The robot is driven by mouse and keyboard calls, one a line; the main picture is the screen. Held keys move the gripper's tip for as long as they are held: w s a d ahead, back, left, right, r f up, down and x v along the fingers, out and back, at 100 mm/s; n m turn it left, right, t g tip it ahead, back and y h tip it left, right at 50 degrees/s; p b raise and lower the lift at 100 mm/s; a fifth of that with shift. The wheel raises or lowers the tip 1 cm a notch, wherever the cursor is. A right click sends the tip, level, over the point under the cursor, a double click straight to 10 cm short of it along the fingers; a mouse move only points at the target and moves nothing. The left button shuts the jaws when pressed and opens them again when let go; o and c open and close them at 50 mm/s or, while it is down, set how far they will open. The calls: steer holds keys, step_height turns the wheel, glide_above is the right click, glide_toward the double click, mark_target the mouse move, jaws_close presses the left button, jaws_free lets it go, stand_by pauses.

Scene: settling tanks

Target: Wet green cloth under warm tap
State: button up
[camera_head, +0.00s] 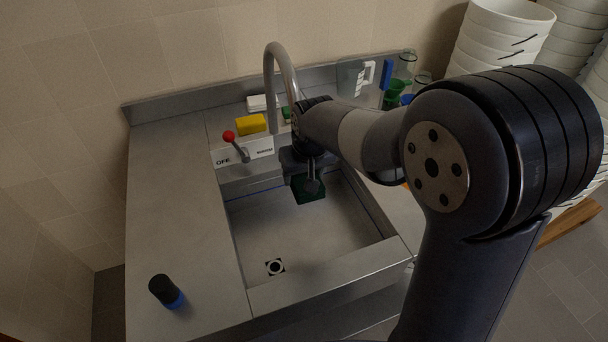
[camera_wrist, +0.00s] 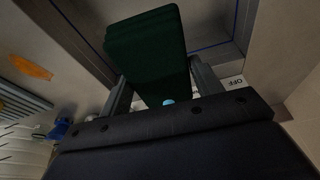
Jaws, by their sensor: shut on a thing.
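The dark green cloth (camera_wrist: 148,50) is a folded pad between the two fingers of my gripper (camera_wrist: 158,88) in the wrist view. In the head view my gripper (camera_head: 310,178) is shut on the cloth (camera_head: 308,192) over the back part of the sink basin (camera_head: 290,235). The grey curved tap (camera_head: 270,75) rises behind the basin; my arm hides its outlet. The lever with a red knob (camera_head: 229,136) stands left of the tap, tilted left toward the OFF label (camera_head: 223,161). I cannot make out any water.
A yellow sponge (camera_head: 251,124) and a white block (camera_head: 262,103) lie behind the lever. A dark bottle with a blue end (camera_head: 166,291) is on the left counter. A pitcher (camera_head: 352,78) and green glassware (camera_head: 396,92) stand back right. The left counter (camera_head: 170,190) is mostly clear.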

steer(key=s+b, duration=0.1)
steer(key=s, duration=0.6)
steer(key=shift+s+a, duration=0.3)
stand_by(1.2)
steer(key=s+r+p, duration=0.2)
steer(key=s+r, duration=0.2)
steer(key=s, duration=0.1)
steer(key=shift+a, duration=0.2)
stand_by(0.9)
